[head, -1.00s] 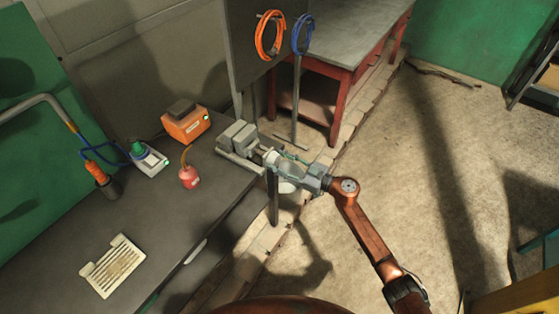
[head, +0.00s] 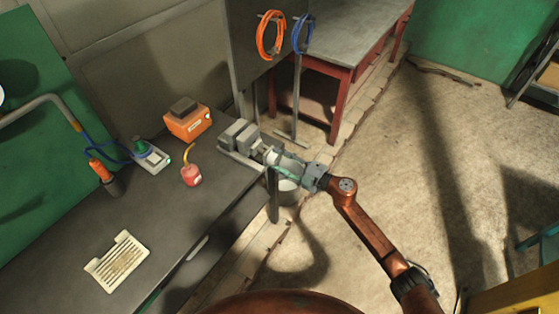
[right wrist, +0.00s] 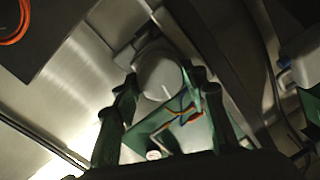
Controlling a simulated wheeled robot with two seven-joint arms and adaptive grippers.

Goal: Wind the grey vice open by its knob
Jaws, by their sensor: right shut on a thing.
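The grey vice (head: 234,137) sits on the far right corner of the dark workbench, its knob side facing my right arm. My right gripper (head: 272,158) comes in from the right and is shut on the vice's knob. In the right wrist view the round pale knob (right wrist: 158,76) lies between the green fingers, and the gripper (right wrist: 162,84) closes around its sides. The fingers partly hide the knob in the head view. How wide the vice jaws stand apart is hard to tell. My left gripper is not in view.
On the workbench (head: 60,235) are an orange box (head: 187,122), a red oil can (head: 191,175), a small device with a green top (head: 148,155) and a cream slotted tray (head: 117,262). Orange (head: 270,36) and blue (head: 303,35) cable coils hang behind the vice. Open floor lies right.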

